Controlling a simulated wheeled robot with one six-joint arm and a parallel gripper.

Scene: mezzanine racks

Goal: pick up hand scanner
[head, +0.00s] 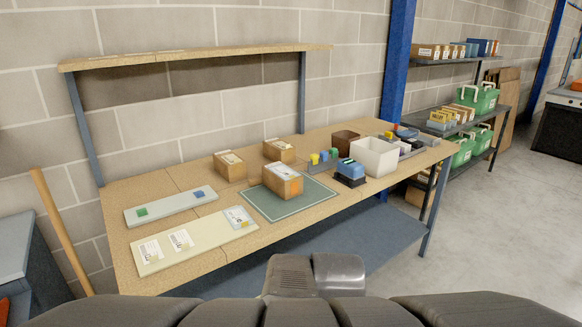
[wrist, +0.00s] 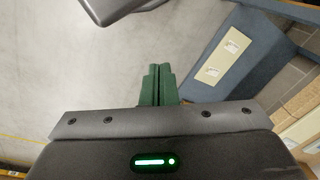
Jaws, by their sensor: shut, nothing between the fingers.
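No hand scanner can be made out for certain. A blue block-shaped thing on a black base (head: 351,172) stands on the workbench (head: 195,178), in front of the white bin, but I cannot tell whether it is the scanner. Small dark and yellow items farther right are too small to name. My gripper (wrist: 157,70) shows in the wrist view with its green fingers together and nothing between them. Bare floor lies behind it in that view. The gripper's fingers do not show in the head view.
A white bin (head: 374,156), an open brown box (head: 345,140) and several cartons stand on the bench. A green mat (head: 262,205) lies at its middle. Two pale boards lie left. An upper shelf (head: 180,57) overhangs the back. Floor on the right (head: 500,230) is clear.

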